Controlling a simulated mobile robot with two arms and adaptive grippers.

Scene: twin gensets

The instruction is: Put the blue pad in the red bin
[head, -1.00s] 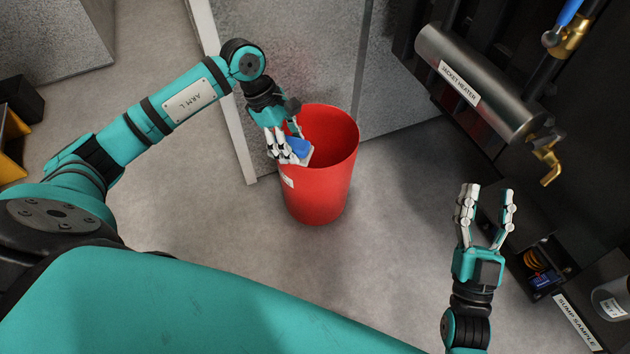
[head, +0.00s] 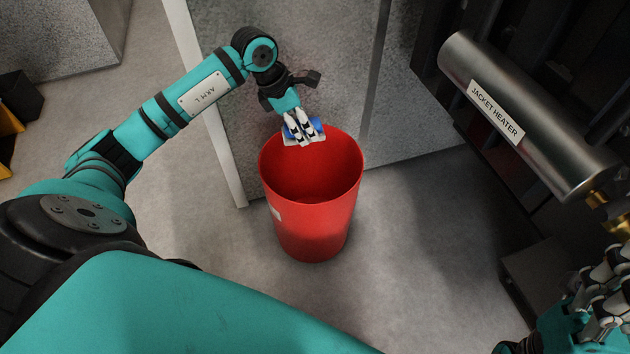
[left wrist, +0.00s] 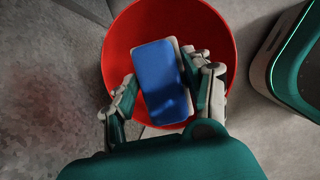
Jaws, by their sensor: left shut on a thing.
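The blue pad (head: 317,124), with a pale backing, is held between the fingers of my left gripper (head: 302,136). In the left wrist view the blue face of the pad (left wrist: 163,82) shows between the two fingers (left wrist: 162,92), over the opening of the red bin. The red bin (head: 312,228) stands upright on the floor; in the head view the pad is at its far rim, and the visible inside looks empty. The bin also shows in the left wrist view (left wrist: 120,48). My right gripper (head: 604,298) is at the lower right edge, partly cut off.
A grey speckled panel (head: 415,120) stands close behind the bin. A silver jacket heater cylinder (head: 525,115) with a brass fitting is at the upper right. Grey floor is clear in front of the bin.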

